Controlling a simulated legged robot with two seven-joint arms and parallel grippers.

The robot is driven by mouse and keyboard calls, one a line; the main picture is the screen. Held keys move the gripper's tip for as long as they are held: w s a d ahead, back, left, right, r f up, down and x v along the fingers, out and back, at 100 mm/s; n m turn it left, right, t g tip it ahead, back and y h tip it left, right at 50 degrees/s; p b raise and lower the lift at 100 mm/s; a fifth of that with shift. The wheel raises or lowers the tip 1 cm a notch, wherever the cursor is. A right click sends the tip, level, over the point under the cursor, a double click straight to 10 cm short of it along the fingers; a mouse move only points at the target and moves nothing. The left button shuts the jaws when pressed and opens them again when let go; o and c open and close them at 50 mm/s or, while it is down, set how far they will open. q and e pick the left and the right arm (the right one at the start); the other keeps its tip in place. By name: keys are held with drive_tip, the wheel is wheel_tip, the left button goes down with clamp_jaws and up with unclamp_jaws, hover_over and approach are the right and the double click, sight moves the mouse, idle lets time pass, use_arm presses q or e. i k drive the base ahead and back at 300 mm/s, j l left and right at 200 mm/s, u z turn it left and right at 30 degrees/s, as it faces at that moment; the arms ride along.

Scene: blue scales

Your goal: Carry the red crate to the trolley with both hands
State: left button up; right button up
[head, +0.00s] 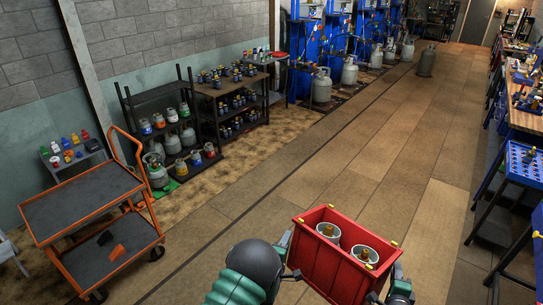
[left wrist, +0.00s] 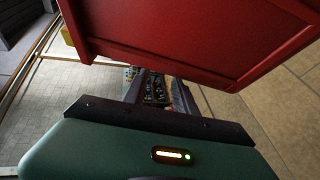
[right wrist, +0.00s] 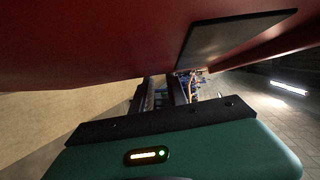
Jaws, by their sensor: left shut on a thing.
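The red crate (head: 330,268) is at the bottom of the head view, in front of me, with two grey canisters (head: 363,254) standing inside it. My left gripper (head: 290,268) is shut on the crate at its left end; the crate also fills the top of the left wrist view (left wrist: 190,30). My right gripper (head: 382,290) is at the crate's right end; in the right wrist view (right wrist: 90,40) the crate wall hides its fingertips, so its grip is unclear. The orange trolley (head: 85,195) stands at the left, its dark upper deck bare.
The trolley's lower deck (head: 85,262) holds small orange and dark items. Dark shelves (head: 230,100) with canisters stand along the wall behind it. Workbenches (head: 525,120) line the right. The floor (head: 330,140) between is clear, apart from a canister (head: 427,62) far back.

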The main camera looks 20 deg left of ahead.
sight(83, 199)
drive_tip(key=i+j+u, duration=0.15)
drive_tip(key=u, duration=0.25)
drive_tip(key=i+u, duration=0.25)
drive_tip(key=u, duration=0.15)
drive_tip(key=i+u, duration=0.2)
drive_tip(key=u, duration=0.2)
drive_tip(key=i+j+u, duration=0.15)
drive_tip(key=i+u, duration=0.55)
drive_tip(key=i+l+u, duration=0.1)
drive_tip(key=i+u, duration=0.55)
drive_tip(key=i, duration=0.3)
drive_tip(key=i+l+u, duration=0.1)
drive_tip(key=i+u, duration=0.2)
drive_tip(key=i, duration=0.3)
drive_tip(key=i+j+z, duration=0.1)
drive_tip(key=i+z, duration=0.15)
drive_tip(key=i+j+z, duration=0.35)
drive_tip(key=i+z, duration=0.15)
drive_tip(key=z, duration=0.2)
